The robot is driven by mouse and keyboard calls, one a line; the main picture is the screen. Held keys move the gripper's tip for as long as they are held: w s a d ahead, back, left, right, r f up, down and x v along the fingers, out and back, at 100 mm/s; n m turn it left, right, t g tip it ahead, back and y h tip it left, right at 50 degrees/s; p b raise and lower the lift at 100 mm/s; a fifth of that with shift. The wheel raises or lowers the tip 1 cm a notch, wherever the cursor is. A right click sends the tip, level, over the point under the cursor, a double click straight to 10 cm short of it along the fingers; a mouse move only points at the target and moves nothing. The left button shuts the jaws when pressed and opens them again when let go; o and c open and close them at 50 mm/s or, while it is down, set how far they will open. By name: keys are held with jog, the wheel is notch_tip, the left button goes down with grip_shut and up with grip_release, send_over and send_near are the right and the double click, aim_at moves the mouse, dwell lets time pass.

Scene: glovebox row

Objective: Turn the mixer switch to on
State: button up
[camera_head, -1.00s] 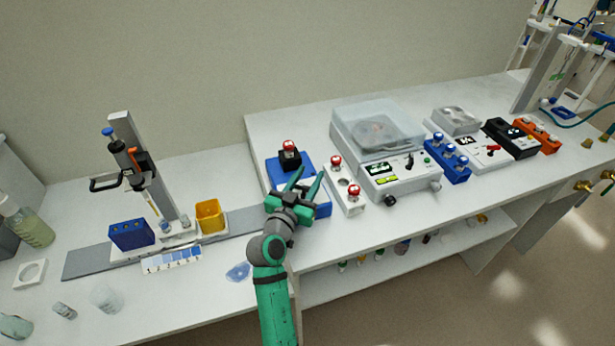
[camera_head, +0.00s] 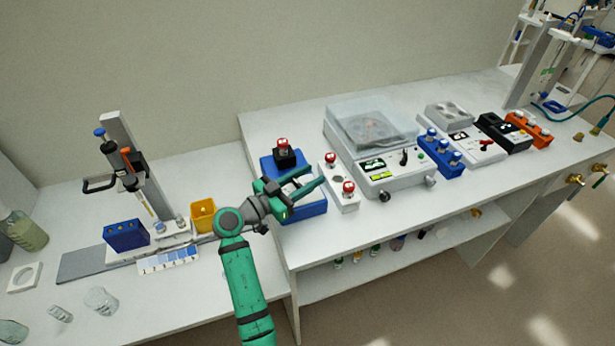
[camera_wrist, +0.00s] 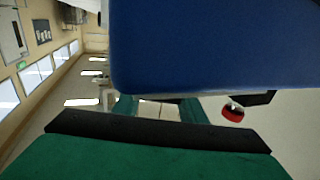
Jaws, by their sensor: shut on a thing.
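My gripper (camera_head: 317,176) reaches across the mixer's top from the left, fingers pointing right. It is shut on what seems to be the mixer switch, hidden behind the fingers. In the wrist view the mixer's blue body (camera_wrist: 210,45) fills the upper part close to my fingers. The red cap (camera_wrist: 232,113) shows at right. The switch's setting cannot be seen.
Right beside the mixer is a white rack (camera_head: 338,186) with red-capped vials. Beyond it stand a clear-lidded machine (camera_head: 375,130) and a blue rack (camera_head: 440,152). The bench front edge is near.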

dwell(0.3)
jog(key=o, duration=1.1)
jog(key=shift+c, duration=0.2)
jog(key=v, duration=1.1)
jog(key=shift+w, duration=0.1)
